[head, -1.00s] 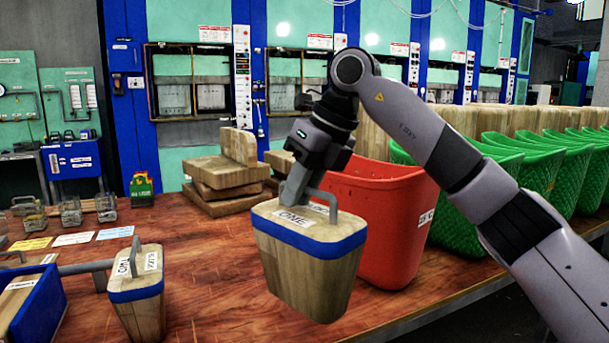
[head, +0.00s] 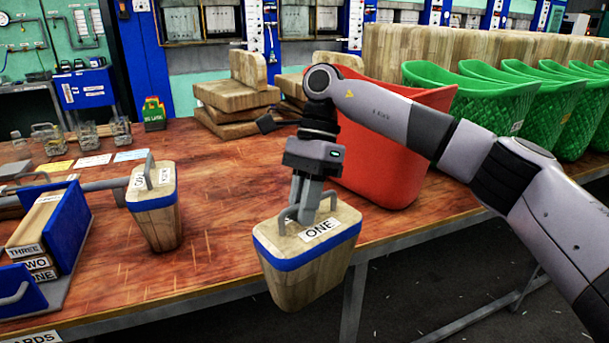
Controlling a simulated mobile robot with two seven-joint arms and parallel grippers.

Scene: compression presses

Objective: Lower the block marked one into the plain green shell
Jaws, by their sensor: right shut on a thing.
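The block marked ONE (head: 302,270) is a wooden tapered block with a blue band and a metal handle on top. My right gripper (head: 312,215) is shut on that handle from above. The block hangs over the table's front edge, slightly tilted in the picture. Several green shells (head: 448,112) stand in a row at the right, beyond the red shell. My left gripper is not in view.
A second handled block (head: 153,215) and a blue rack (head: 68,240) of marked boards are at the left. Stacked wooden blocks (head: 235,100) lie at the back. The middle of the table (head: 200,270) is clear.

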